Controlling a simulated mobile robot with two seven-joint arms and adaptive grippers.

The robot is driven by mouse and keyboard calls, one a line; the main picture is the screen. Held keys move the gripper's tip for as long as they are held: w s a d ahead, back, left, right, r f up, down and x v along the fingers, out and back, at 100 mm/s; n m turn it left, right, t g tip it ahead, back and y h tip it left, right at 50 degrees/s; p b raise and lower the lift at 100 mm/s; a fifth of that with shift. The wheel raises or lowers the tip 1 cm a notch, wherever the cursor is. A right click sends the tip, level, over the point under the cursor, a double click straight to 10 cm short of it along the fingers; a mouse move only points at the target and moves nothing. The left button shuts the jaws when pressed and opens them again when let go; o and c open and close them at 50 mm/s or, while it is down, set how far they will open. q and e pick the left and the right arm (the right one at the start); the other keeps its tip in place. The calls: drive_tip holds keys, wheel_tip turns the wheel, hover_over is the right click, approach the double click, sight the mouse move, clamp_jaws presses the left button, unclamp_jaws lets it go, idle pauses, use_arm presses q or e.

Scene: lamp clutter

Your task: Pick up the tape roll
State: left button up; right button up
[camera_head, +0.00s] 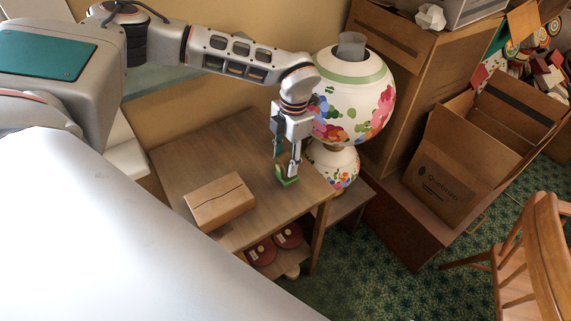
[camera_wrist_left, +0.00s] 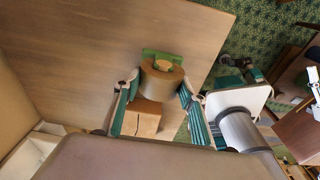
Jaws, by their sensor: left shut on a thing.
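The tape roll (camera_wrist_left: 160,84) is a tan roll with a green part on its far side. In the wrist view it sits between the two teal-padded fingers of my left gripper (camera_wrist_left: 157,100), which are shut on it. In the head view my left gripper (camera_head: 286,168) points down at the right end of the wooden table (camera_head: 190,160). The tape roll's green part (camera_head: 287,180) shows at the fingertips. I cannot tell whether it touches the tabletop. What looks like my right gripper (camera_wrist_left: 240,76) shows at the right of the wrist view; its opening is unclear.
A closed cardboard box (camera_head: 219,201) lies on the table left of the gripper. A large floral lamp (camera_head: 350,95) stands close behind and right of it. Red round items (camera_head: 275,245) sit on the lower shelf. An open carton (camera_head: 460,170) and a wooden chair (camera_head: 530,250) are at right.

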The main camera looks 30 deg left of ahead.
use_arm(q)
wheel_tip(320, 180, up, 18)
drive_tip(key=shift+f, duration=0.25)
drive_tip(key=shift+o, duration=1.2)
